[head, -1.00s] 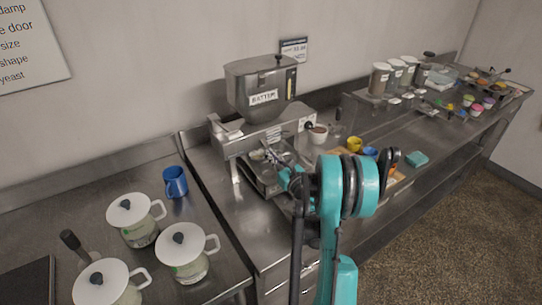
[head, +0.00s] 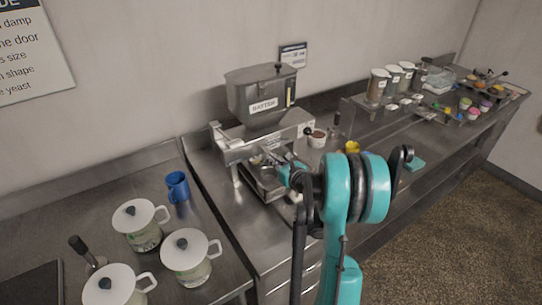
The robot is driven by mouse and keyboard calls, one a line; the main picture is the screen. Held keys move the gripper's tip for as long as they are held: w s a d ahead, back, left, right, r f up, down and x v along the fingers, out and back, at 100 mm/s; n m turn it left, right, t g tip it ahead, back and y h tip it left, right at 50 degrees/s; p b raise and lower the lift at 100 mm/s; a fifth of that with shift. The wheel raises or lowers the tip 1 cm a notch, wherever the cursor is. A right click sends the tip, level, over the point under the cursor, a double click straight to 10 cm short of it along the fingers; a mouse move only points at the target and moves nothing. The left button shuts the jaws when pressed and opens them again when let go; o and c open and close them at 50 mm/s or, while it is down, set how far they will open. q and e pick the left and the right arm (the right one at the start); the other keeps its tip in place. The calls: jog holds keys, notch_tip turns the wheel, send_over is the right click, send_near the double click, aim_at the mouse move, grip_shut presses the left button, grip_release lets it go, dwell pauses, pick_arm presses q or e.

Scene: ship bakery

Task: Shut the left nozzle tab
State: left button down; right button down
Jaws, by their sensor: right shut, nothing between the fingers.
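The batter machine (head: 259,97) stands on the steel counter against the wall, with a grey hopper labelled "BATTER" on a silver body. Its nozzles and any tabs sit low at the front and are too small to make out; my right arm partly hides them. My right gripper (head: 268,160) is at the front of the machine, just under the body, above the tray (head: 264,187). It is shut with nothing visible in it. I cannot tell whether it touches a tab. My left gripper is not in view.
White-lidded jugs (head: 190,257) and a blue mug (head: 177,186) stand on the left counter. Canisters (head: 378,86) stand on a shelf farther right.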

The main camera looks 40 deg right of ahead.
aim_at(267, 150)
notch_tip(267, 150, up, 3)
jog(key=g+p, duration=0.3)
jog(key=p, duration=0.1)
jog(key=shift+s+f+p, duration=0.15)
jog(key=shift+p, duration=0.2)
jog(key=shift+f+g, duration=0.3)
jog(key=shift+f, duration=0.1)
jog(key=shift+r, duration=0.8)
jog(key=shift+r+p, duration=0.1)
jog(key=shift+p, duration=0.25)
